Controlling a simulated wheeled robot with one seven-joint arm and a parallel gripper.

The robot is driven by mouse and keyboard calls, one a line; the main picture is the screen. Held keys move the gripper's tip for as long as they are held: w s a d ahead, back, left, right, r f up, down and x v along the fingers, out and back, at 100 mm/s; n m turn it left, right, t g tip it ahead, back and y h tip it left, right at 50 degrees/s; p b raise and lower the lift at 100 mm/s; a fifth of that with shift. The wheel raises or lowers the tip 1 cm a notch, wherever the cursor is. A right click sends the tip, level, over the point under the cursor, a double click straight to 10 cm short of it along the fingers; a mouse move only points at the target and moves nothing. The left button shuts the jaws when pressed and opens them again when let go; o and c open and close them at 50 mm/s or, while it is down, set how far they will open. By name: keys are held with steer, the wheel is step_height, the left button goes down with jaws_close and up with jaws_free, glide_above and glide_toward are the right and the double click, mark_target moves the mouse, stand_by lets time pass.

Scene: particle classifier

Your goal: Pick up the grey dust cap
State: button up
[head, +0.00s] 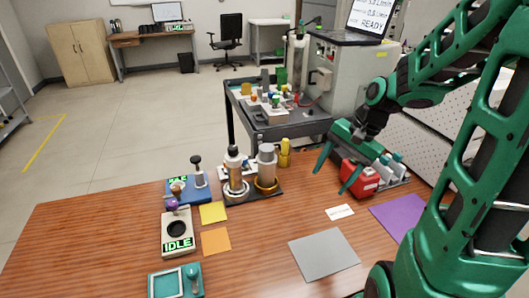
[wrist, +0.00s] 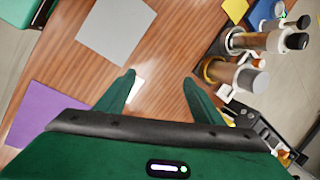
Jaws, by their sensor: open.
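My gripper (head: 333,178) is open and empty, held above the right part of the wooden table. In the wrist view its two green fingers (wrist: 159,76) are spread apart, with bare wood and part of a white label between them. I cannot pick out the grey dust cap for certain. A grey top (head: 266,149) sits on the right one of two upright cylinders on a dark base, left of my gripper. A similar grey end shows in the wrist view (wrist: 259,82), to the right of the fingers.
A red box (head: 359,179) stands behind my gripper's fingers. A grey mat (head: 323,254), a purple mat (head: 402,217) and a white label (head: 340,212) lie flat on the table. A device reading IDLE (head: 177,232) stands at left. A dark cart (head: 285,127) stands behind the table.

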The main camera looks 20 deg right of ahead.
steer(key=w+a+f+m+t+y, duration=0.2)
steer(key=w+a+m+y, duration=0.35)
steer(key=w, duration=0.55)
steer(key=m+t+y, duration=0.2)
steer(key=m+y, duration=0.1)
steer(key=m, duration=0.3)
glide_toward(264, 148)
steer(key=shift+w+a+f+n, duration=0.15)
steer(key=shift+w+a+f, duration=0.15)
steer(key=shift+w+f, duration=0.2)
steer(key=shift+w+a+f+n, duration=0.1)
steer(key=shift+w+a+f, duration=0.2)
steer(key=shift+f, duration=0.2)
steer(key=shift+w+a+y, duration=0.25)
steer(key=shift+a, duration=0.05)
steer(key=x, duration=1)
steer(key=shift+w+f, duration=0.1)
steer(key=shift+f, duration=0.05)
steer(key=shift+d, duration=0.1)
steer(key=shift+c, duration=0.3)
steer(key=c, duration=0.9)
